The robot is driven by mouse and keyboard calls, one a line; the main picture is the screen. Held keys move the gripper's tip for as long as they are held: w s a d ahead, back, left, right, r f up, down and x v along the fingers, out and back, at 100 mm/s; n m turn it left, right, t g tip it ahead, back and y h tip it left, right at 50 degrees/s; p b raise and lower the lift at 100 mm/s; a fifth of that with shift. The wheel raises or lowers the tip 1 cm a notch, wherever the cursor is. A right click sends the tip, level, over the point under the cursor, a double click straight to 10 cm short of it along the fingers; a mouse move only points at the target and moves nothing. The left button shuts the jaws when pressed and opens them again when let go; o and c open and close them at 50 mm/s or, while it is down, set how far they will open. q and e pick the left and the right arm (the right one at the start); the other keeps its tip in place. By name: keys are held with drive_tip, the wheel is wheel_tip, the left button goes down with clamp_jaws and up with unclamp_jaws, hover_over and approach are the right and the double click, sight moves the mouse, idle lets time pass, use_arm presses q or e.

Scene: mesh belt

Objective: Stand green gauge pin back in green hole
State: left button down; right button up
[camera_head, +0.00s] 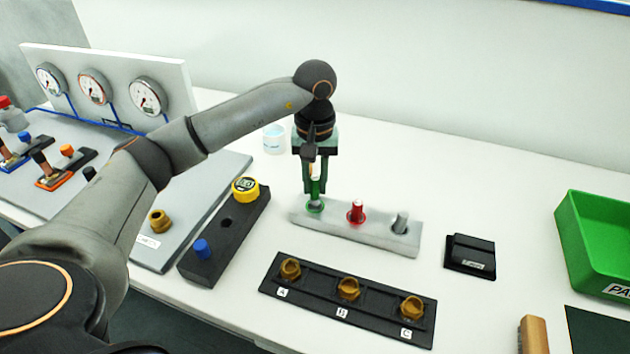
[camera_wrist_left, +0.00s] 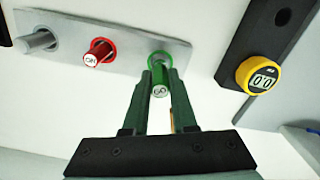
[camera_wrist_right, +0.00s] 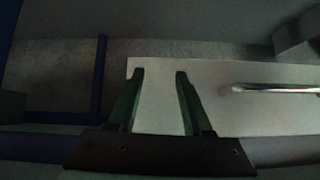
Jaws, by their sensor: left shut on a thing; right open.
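The green gauge pin (camera_head: 315,187) is upright, held between the fingers of my left gripper (camera_head: 314,178). In the left wrist view the pin (camera_wrist_left: 160,80) shows its pale lettered top between the shut fingers. Its lower end meets the green-ringed hole (camera_head: 314,209) at the left end of the pale grey block (camera_head: 378,236); how deep it sits I cannot tell. The green ring (camera_wrist_left: 161,57) also shows in the left wrist view. My right gripper (camera_wrist_right: 160,77) is open and empty, seen only in its own wrist view.
A red pin (camera_head: 356,211) and a grey pin (camera_head: 400,223) stand in the same block. A black rack (camera_head: 318,292) with brass fittings lies in front. A dark block with a yellow gauge (camera_head: 245,189) is left. A green bin (camera_head: 597,240) stands right.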

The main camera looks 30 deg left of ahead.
sight(315, 198)
use_arm(q)
drive_tip(key=shift+f+b, duration=1.5)
drive_tip(key=shift+f, duration=0.4)
idle(0.4)
drive_tip(key=c, duration=0.6)
unclamp_jaws()
drive_tip(key=shift+c, duration=0.2)
wheel_tip(315, 198, up, 13)
drive_tip(key=shift+f, duration=0.2)
drive_tip(key=shift+f, duration=0.1)
